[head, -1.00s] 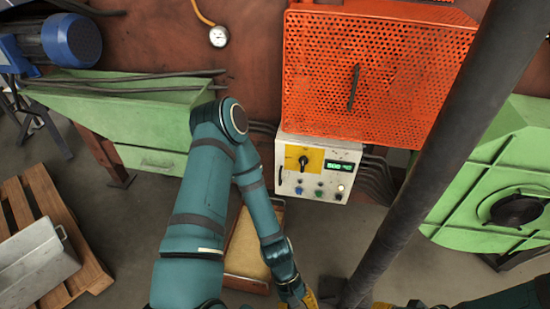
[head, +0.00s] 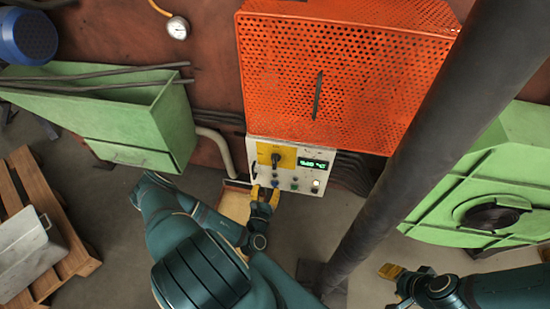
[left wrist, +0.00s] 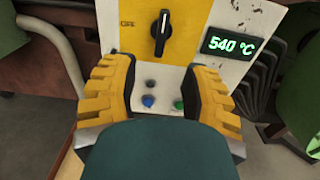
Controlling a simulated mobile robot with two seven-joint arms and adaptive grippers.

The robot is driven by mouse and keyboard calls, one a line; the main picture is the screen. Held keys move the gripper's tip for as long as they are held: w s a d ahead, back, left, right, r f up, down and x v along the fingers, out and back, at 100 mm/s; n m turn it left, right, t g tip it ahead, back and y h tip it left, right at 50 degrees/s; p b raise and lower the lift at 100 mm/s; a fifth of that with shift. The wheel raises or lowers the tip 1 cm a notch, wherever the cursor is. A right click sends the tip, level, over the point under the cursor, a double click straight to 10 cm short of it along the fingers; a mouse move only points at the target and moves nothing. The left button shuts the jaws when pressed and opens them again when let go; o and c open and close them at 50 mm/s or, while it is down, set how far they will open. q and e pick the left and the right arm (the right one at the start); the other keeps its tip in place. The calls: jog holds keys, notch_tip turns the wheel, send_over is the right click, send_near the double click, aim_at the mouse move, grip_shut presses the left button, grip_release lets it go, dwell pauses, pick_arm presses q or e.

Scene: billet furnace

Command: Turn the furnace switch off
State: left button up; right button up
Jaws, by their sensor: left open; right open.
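The furnace control box (head: 299,157) is a white panel below the orange perforated cover. Its switch (head: 276,159) is a black rotary knob on a yellow plate; in the left wrist view the knob (left wrist: 160,33) points upright. The green display (left wrist: 231,43) there reads 540 °C. Small knobs or buttons, including a blue one (left wrist: 148,100) and a green one (left wrist: 178,105), sit below the yellow plate. My left gripper (head: 264,194) is open and empty in front of the panel's lower left, below the switch. My right gripper (head: 391,271) is open at the lower right, away from the panel.
A dark diagonal post (head: 400,150) stands right of the panel. The orange perforated cover (head: 330,80) is above it. A green hopper (head: 130,125) is at left, a green machine (head: 490,180) at right. A wooden pallet (head: 25,180) lies at lower left.

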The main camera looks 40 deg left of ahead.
aim_at(274, 164)
pick_arm(q)
jog(key=b+x, duration=0.1)
jog(key=x, duration=1.2)
jog(key=shift+w+d+b, duration=0.1)
jog(key=shift+b, duration=0.25)
grip_shut()
